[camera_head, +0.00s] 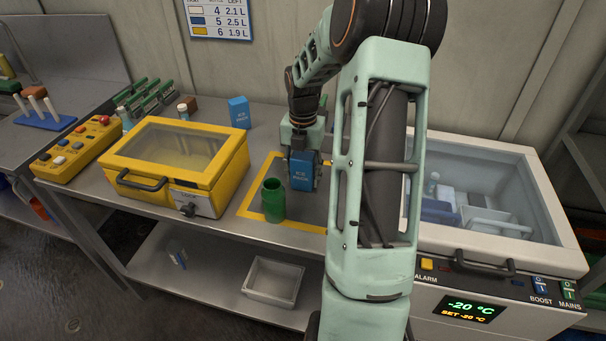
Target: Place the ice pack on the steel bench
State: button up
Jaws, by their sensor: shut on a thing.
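My gripper (302,155) points down and is shut on a blue ice pack (301,176) with white lettering. The pack is upright, over or on the yellow-outlined area of the steel bench (240,226). I cannot tell whether its lower edge touches the bench. My arm hides part of the bench to the right. A second blue pack (239,112) stands at the back of the bench, near the wall.
A green open jar (272,201) stands just left of the held pack. A yellow box with a clear lid (179,165) is further left. A white chest freezer (487,145) stands right, with items inside. A white tray (272,280) sits on the lower shelf.

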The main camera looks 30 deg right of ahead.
aim_at(303, 155)
jog(key=o, duration=1.4)
jog(key=shift+c, duration=0.2)
notch_tip(303, 155, up, 12)
jog(key=shift+r+p, duration=0.1)
jog(key=shift+p, duration=0.3)
